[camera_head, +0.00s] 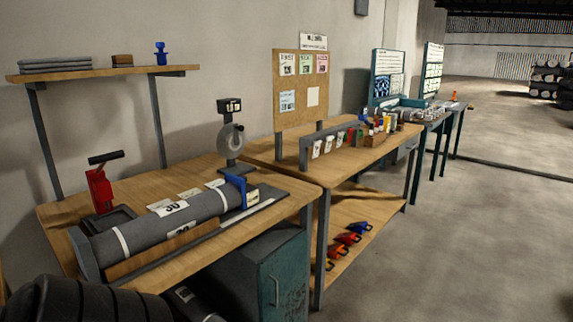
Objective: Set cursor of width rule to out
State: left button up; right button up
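On the near wooden bench (120,197), a long grey roll (165,220) with white bands and a label reading 30 lies lengthwise in a cradle. A dark base with a pale strip (247,215), which looks like the width rule, runs along the roll's front side. A blue upright piece (237,188), which may be the rule's cursor, stands at the roll's far right end. I cannot tell whether it touches the roll, and no scale marks are readable. Neither of my grippers is in view.
A red tool (100,190) with a black handle and a grey stand with a disc (231,141) stand behind the roll. A green cabinet (275,275) sits below. A second bench (350,150) holds several small items. Open floor (460,230) lies right.

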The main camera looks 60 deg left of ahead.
aim_at(249, 192)
jog(key=u, duration=0.8)
jog(key=i, duration=1.25)
jog(key=u, duration=1.2)
